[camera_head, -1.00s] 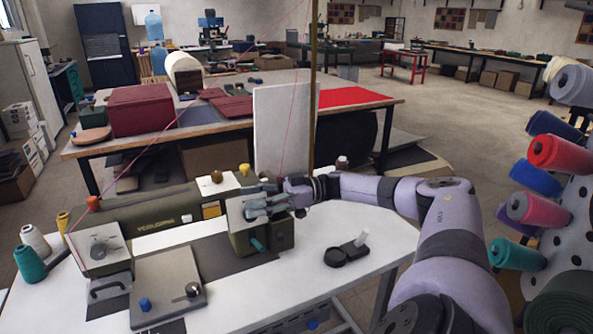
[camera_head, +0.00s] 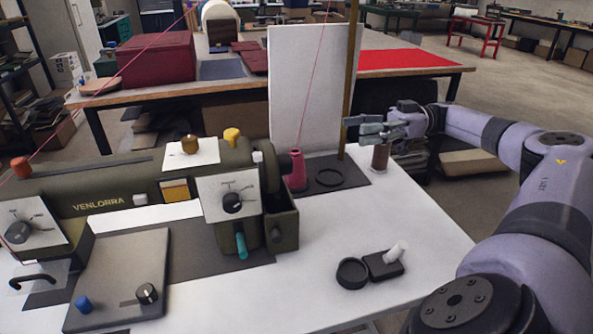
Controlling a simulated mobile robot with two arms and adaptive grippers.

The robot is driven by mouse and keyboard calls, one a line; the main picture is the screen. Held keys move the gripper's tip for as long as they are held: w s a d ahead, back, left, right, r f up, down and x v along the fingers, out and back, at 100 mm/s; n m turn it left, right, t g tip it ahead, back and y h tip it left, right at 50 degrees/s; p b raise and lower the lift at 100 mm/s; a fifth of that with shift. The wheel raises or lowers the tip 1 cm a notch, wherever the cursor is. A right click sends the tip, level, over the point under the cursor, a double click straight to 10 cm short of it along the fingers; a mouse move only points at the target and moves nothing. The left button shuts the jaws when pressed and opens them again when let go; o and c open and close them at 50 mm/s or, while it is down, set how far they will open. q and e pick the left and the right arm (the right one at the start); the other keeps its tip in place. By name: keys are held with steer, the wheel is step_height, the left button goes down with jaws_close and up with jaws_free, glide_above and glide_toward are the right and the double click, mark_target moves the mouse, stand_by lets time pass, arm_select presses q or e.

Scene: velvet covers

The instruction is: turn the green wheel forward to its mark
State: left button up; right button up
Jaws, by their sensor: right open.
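The olive-green sewing machine (camera_head: 98,190) stands on the white table. A dark olive rounded part (camera_head: 272,178) at its right end may be the green wheel, seen nearly edge-on; I cannot make out its mark. A white dial plate (camera_head: 219,192) with a black knob is in front of it, and a teal lever (camera_head: 241,245) sticks out below. My right gripper (camera_head: 354,130) is open and empty, pointing left. My left gripper is not in view.
A white panel (camera_head: 300,85) and wooden post (camera_head: 349,75) rise behind. A black holder with a white peg (camera_head: 385,262) is at front.

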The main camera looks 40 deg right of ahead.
step_height(320, 180, down, 6)
steer(key=d+b, duration=0.2)
steer(key=b, duration=0.3)
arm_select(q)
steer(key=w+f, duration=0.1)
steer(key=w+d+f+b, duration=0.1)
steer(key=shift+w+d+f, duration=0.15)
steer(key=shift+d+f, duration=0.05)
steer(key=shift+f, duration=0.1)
arm_select(e)
glide_toward(289, 165)
steer(key=w+a, duration=0.4)
steer(key=w+a+f, duration=0.1)
steer(key=w+a, duration=0.1)
steer(key=a, duration=0.1)
steer(key=shift+w+a+f, duration=0.1)
steer(key=shift+w, duration=0.1)
steer(key=shift+c, duration=0.2)
steer(key=c, duration=1.1)
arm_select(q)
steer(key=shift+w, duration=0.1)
